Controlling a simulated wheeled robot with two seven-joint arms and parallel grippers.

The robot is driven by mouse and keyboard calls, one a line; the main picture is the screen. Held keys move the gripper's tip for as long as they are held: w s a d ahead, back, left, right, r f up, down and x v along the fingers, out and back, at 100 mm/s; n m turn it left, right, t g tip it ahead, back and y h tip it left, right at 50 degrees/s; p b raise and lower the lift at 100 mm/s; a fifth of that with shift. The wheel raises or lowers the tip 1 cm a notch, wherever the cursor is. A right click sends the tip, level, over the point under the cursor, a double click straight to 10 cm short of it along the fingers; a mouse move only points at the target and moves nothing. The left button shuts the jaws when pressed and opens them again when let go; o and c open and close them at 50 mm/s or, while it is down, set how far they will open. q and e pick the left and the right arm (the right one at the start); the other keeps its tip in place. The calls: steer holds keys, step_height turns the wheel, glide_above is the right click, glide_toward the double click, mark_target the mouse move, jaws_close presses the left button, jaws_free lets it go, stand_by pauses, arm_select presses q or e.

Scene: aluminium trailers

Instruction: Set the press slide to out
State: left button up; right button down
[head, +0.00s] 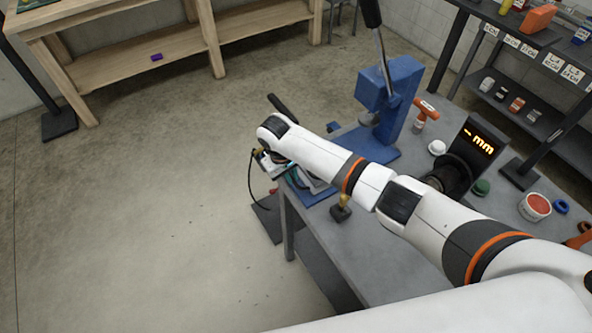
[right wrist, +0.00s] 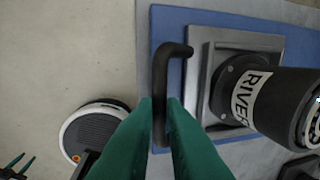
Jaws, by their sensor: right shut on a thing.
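The blue press (head: 408,110) stands on the grey bench, with its lever rising at the top. My right arm crosses in front of its base in the head view. My right gripper (right wrist: 161,108) is shut on the black bar handle (right wrist: 172,50) of the press slide, with a green finger on each side. The slide is a grey metal plate (right wrist: 199,62) on a blue base plate (right wrist: 225,18). A black cylinder (right wrist: 285,100) with white lettering stands over the plate and hides part of it. In the head view my arm hides most of the slide. My left gripper is not in view.
A wooden table (head: 150,62) stands at the back left. The floor (head: 140,215) between is clear.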

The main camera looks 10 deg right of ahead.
steer(key=shift+a, duration=0.2)
steer(key=c, duration=1.5)
jaws_free()
steer(key=shift+s+a, duration=0.1)
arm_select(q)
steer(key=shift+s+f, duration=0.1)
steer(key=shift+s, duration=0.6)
